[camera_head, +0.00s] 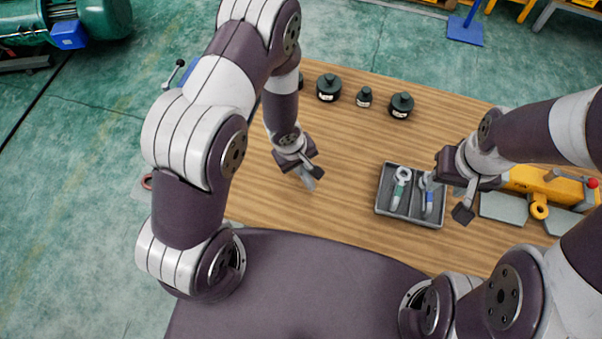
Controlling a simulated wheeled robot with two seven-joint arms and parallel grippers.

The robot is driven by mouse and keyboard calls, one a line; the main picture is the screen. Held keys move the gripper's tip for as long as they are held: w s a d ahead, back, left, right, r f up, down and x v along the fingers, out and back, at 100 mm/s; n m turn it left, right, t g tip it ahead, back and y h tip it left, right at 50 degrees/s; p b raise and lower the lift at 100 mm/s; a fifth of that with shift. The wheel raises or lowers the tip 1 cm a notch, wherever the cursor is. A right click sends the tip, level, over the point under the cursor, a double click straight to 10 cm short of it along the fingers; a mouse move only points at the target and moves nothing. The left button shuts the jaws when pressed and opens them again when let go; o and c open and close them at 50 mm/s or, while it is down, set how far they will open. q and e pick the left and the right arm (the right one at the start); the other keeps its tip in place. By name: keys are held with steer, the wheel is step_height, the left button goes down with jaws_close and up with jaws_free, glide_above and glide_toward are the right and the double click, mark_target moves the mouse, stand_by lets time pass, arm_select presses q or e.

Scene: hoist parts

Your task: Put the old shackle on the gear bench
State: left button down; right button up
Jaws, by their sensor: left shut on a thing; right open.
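My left gripper (303,172) is shut on a small grey metal piece (309,184), held over the wooden bench top (345,140). Its shape is mostly hidden, so I cannot tell whether it is the old shackle. My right gripper (463,197) is open and empty, just right of a grey two-compartment tray (410,221). In the tray, a ring-ended piece with a green part (399,188) lies in the left compartment and one with a blue part (428,196) in the right.
Several black weights (328,88) stand along the bench's back edge. A yellow hoist part (545,187) and grey plates (503,208) lie at the right. A reddish thing (147,182) shows partly behind my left arm. The bench between the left gripper and tray is clear.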

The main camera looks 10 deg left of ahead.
arm_select(q)
steer(key=shift+d+f, duration=0.25)
steer(key=shift+f, duration=1)
steer(key=shift+a, duration=0.1)
arm_select(e)
steer(key=shift+d+f, duration=0.1)
steer(key=shift+f, duration=0.35)
arm_select(q)
steer(key=shift+f, duration=0.15)
steer(key=c, duration=1.2)
jaws_free()
steer(key=shift+o, duration=0.5)
